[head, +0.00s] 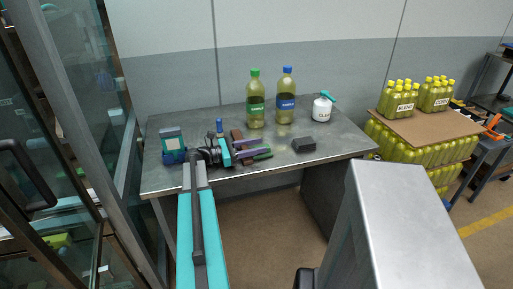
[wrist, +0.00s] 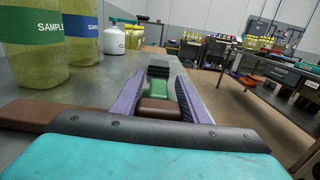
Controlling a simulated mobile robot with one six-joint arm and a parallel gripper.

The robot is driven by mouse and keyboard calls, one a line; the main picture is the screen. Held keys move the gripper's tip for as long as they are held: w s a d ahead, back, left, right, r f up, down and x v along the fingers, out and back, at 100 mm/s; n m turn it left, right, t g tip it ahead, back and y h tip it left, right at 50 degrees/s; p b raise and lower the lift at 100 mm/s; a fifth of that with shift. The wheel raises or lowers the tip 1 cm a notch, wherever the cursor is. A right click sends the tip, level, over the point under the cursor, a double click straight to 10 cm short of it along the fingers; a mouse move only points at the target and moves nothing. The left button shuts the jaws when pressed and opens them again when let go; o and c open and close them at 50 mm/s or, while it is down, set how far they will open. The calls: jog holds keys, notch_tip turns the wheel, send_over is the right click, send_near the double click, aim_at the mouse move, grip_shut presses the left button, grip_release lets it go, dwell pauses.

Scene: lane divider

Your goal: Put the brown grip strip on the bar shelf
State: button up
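My gripper (head: 258,147) reaches low over the near left part of the grey table, pointing right. In the wrist view its two purple fingers (wrist: 160,95) stand apart, with a gap between them. A brown piece (wrist: 157,108) shows in this gap, close to the teal gripper body. Another brown piece (wrist: 28,113) sticks out on the left of the gripper and also shows behind it in the head view (head: 237,134). I cannot tell which is the grip strip, or whether they are one piece. I cannot pick out the bar shelf.
A green block (wrist: 158,88) and a black block (head: 303,145) lie beyond the gripper. Two sample bottles (head: 255,100) (head: 286,97) and a white canister (head: 322,108) stand at the back. The table's right front is mostly clear.

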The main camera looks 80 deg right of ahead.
jog(key=o, duration=0.4)
jog(key=shift+s+a+f, duration=0.15)
jog(key=shift+a+f, duration=0.1)
jog(key=shift+f, duration=0.6)
jog(key=shift+c, duration=0.2)
jog(key=shift+d+r+p, duration=0.1)
jog(key=shift+r+p, duration=0.55)
jog(key=shift+p, duration=0.55)
jog(key=shift+w+f, duration=0.1)
jog(key=shift+w, duration=0.15)
jog(key=b+v, duration=0.1)
jog(key=v, duration=0.4)
jog(key=b+v, duration=0.2)
jog(key=v, duration=0.3)
jog(key=shift+w+r, duration=0.1)
jog(key=shift+r, duration=0.15)
jog(key=shift+w+a+r+b, duration=0.1)
jog(key=shift+w+a+b, duration=0.25)
jog(key=shift+w, duration=0.3)
jog(key=shift+r, duration=0.2)
